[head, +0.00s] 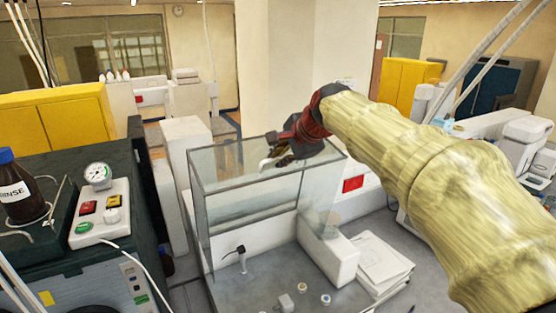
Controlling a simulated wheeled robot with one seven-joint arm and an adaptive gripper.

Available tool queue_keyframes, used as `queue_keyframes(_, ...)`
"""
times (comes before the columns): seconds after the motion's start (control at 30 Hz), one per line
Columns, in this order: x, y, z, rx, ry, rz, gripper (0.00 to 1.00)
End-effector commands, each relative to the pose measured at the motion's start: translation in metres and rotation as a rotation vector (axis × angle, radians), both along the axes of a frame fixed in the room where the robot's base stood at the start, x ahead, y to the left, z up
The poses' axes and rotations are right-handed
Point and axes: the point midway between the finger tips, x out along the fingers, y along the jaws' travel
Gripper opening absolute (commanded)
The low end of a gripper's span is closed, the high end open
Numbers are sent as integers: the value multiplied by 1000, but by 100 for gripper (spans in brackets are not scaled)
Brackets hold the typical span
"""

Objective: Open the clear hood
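The clear hood (232,182) is a see-through box with thin grey edges on the bench in the middle of the head view. A grey bar crosses its front face partway down. My gripper (275,160), dark with a red part behind it, is at the hood's top, over or at the top panel. A small pale piece shows at its tip; I cannot tell whether it is a fingertip or part of the hood. Whether the gripper touches the hood, and whether its fingers are open or shut, is too small to tell.
A white block (328,252) and a flat white device (377,266) stand right of the hood. Small vials (325,299) lie in front. A control box with a gauge (100,204) and a brown bottle (19,190) are at left. My arm covers the right side.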

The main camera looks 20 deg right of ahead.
Motion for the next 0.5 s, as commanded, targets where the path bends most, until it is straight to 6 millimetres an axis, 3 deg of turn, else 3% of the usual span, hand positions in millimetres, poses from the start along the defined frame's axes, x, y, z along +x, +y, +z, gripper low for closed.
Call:
queue_keyframes(0.3,-46,-12,46,0,-4,-1,12)
queue_keyframes(0.5,-66,-16,64,0,-4,0,12)
